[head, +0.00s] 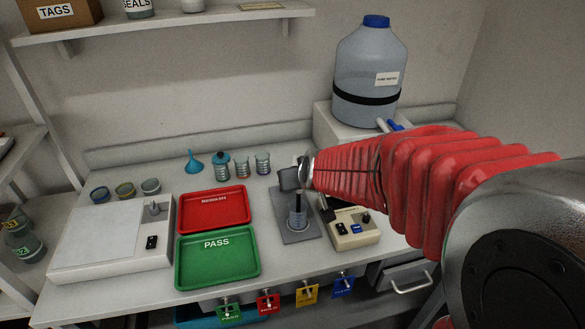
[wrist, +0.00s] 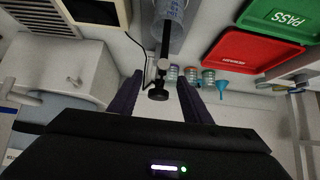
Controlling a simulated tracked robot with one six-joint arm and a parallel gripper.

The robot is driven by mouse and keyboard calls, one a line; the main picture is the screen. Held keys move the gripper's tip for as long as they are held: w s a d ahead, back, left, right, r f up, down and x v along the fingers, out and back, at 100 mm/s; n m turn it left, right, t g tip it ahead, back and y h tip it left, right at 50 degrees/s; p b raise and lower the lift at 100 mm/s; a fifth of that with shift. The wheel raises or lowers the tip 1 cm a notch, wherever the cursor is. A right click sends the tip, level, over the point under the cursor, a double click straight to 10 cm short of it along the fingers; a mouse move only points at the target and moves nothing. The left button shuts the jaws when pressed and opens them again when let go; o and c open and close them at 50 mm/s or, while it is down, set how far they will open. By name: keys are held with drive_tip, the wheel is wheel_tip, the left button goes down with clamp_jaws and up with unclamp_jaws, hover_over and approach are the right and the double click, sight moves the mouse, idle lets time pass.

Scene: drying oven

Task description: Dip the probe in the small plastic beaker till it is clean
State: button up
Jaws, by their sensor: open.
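My gripper (wrist: 158,92) is open in the wrist view, with one dark finger on each side of a black knob-ended rod (wrist: 158,76), likely the probe or part of its stand. Whether the fingers touch it I cannot tell. A clear cylindrical vessel (wrist: 172,10) is beyond the rod. In the head view my gripper (head: 300,172) is beside a small grey panel, its fingers mostly hidden. Below it, a clear vessel with a dark rod (head: 297,217) stands on a grey plate (head: 302,235). Several small beakers (head: 242,166) stand at the back; I cannot tell which is the small plastic beaker.
A red REWASH tray (head: 214,224) and green PASS tray (head: 217,280) lie left of the plate. A beige meter (head: 356,241) sits right of it. A large water bottle (head: 368,62) stands behind my arm. A blue funnel (head: 193,162) is near the beakers.

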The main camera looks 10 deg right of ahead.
drive_tip(key=v, duration=1.3)
drive_tip(key=shift+s, duration=0.25)
drive_tip(key=shift+r, duration=0.15)
idle(0.3)
drive_tip(key=s+a+f+g, duration=0.1)
drive_tip(key=s+f+g, duration=0.2)
drive_tip(key=s, duration=1.2)
drive_tip(key=shift+s+g, duration=0.25)
drive_tip(key=shift+g, duration=0.05)
drive_tip(key=shift+a+f, duration=0.1)
idle(1.2)
